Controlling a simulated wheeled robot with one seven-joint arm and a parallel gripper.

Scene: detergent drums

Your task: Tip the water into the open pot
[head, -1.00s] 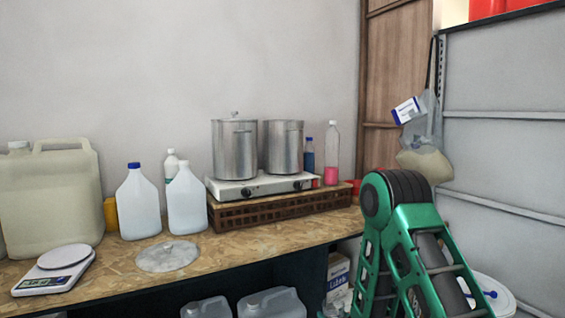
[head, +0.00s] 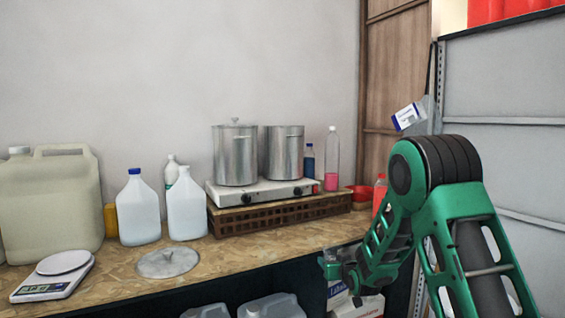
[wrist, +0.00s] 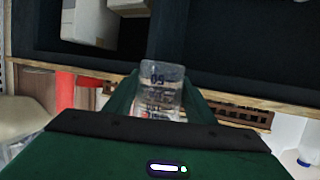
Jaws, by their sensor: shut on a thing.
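My gripper (wrist: 160,98) is shut on a clear container (wrist: 158,78) with dark printed markings in the wrist view. Its fingers stand on either side of it; how much water is inside I cannot tell. In the head view my gripper (head: 340,268) is low, in front of the bench's front edge; the container is not clear there. The open pot (head: 284,153) is the right-hand steel pot on the white hotplate (head: 262,194), above and left of my gripper. The left steel pot (head: 235,158) has a lid with a knob on.
A loose lid (head: 167,263) lies flat on the bench (head: 110,272). White jugs (head: 138,210), a large canister (head: 50,205) and a scale (head: 53,277) stand left. A blue bottle (head: 309,161) and a pink-bottomed bottle (head: 332,160) stand right of the pots. The bench front is mostly clear.

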